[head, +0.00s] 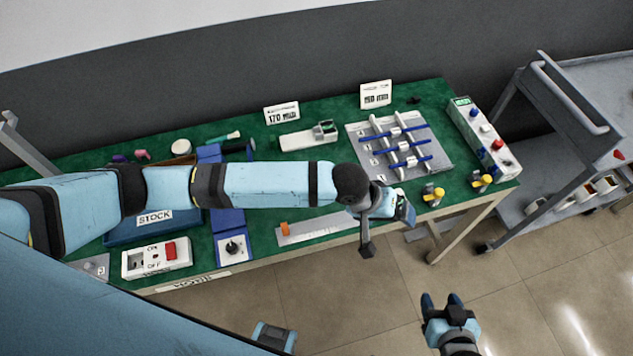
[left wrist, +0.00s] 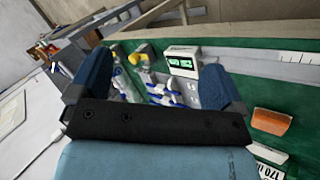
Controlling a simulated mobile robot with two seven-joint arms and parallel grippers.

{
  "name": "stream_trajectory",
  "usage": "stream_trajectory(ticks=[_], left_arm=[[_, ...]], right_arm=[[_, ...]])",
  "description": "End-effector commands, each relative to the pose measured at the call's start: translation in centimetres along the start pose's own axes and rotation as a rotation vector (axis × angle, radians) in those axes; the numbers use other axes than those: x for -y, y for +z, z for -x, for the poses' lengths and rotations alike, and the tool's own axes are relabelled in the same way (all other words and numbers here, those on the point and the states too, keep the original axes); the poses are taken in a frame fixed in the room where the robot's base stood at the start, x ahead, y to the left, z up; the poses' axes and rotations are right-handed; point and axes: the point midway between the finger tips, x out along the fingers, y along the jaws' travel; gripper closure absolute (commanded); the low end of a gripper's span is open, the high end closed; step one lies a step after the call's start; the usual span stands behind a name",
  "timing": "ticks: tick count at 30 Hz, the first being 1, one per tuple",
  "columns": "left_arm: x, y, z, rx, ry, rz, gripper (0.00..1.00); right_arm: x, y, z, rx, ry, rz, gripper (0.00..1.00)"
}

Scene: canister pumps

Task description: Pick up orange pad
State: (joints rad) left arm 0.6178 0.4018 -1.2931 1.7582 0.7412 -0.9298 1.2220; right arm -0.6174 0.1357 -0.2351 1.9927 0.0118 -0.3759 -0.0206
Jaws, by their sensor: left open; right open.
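A small orange pad (head: 284,229) sits at the left end of a pale grey strip (head: 318,230) near the table's front edge. In the left wrist view an orange block (left wrist: 271,121), apparently the same pad, lies on the green surface right of my fingers, outside the jaws. My left gripper (head: 402,207) is at the end of the arm reaching across the table, to the right of the pad. In the left wrist view its blue fingers (left wrist: 150,85) are spread, with nothing held between them. My right gripper (head: 441,302) is open and empty, in front of the table over the floor.
The green table (head: 245,275) holds a blue STOCK bin (head: 150,226), a switch box (head: 157,257), a blue knob unit (head: 233,249), a grey plate with blue rods (head: 440,150) and yellow valves (head: 433,194). A grey cart (head: 577,110) stands at the right.

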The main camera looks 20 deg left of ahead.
Motion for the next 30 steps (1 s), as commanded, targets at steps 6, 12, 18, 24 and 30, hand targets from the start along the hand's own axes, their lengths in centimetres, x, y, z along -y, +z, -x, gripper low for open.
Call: stream_trajectory(ticks=[6, 12, 18, 24, 30], left_arm=[[7.3, -5.3, 2.8, 0.014, -0.339, 0.213, 0.04], [13.1, -9.8, 7.2, -0.066, -0.579, 0.42, 0.04], [15.6, -11.7, 9.5, -0.12, -0.675, 0.522, 0.04], [17.8, -11.6, 7.2, -0.124, -0.685, 0.532, 0.04], [20.0, -11.3, 4.3, -0.122, -0.682, 0.53, 0.04]], right_arm=[[-0.3, 0.5, -0.4, -0.002, 0.003, 0.004, 0.47], [-0.4, 0.8, -0.6, -0.002, 0.003, 0.005, 0.47], [-0.3, 0.8, -0.7, -0.002, 0.001, 0.005, 0.47], [-0.1, 0.7, -0.6, -0.001, -0.002, 0.004, 0.47], [-0.1, 0.7, -0.6, -0.001, -0.002, 0.003, 0.47]])
